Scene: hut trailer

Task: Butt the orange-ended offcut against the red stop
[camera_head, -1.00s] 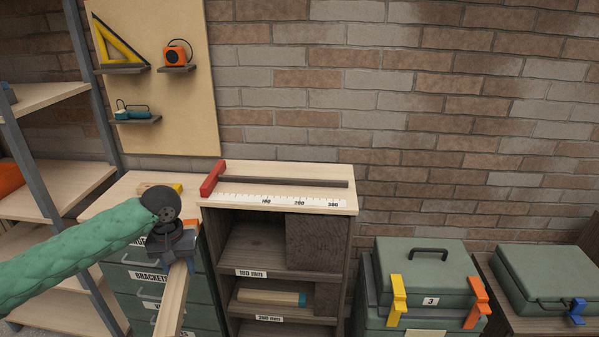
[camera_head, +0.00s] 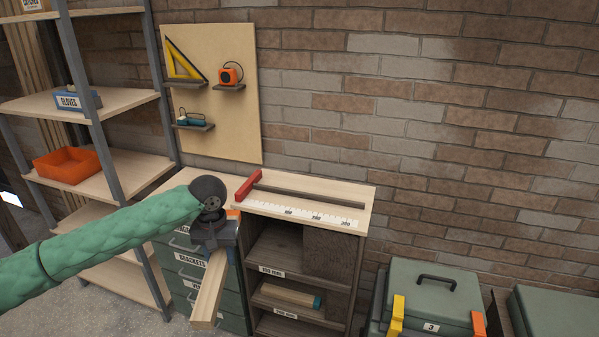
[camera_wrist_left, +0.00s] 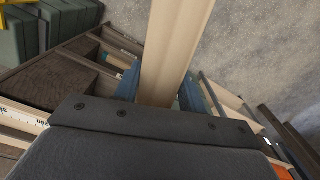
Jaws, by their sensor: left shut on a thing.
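My left gripper (camera_head: 214,240) is shut on a long pale wooden offcut (camera_head: 209,290), whose near end hangs down toward the camera. A small orange patch (camera_head: 233,213) shows just beyond the gripper, in line with the offcut, and looks like its orange end. The offcut also shows between the fingers in the left wrist view (camera_wrist_left: 172,50); no orange shows on it there. The red stop (camera_head: 248,187) stands at the left end of the measuring board on the shelf unit's top, beyond and right of the gripper, apart from the offcut. My right gripper is not in view.
A dark strip (camera_head: 310,194) and a white scale (camera_head: 300,214) run right from the stop. A teal-ended piece (camera_head: 290,296) lies in the shelf unit below. Green drawers (camera_head: 190,280) stand beneath my arm. An orange bin (camera_head: 66,165) sits on the left rack.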

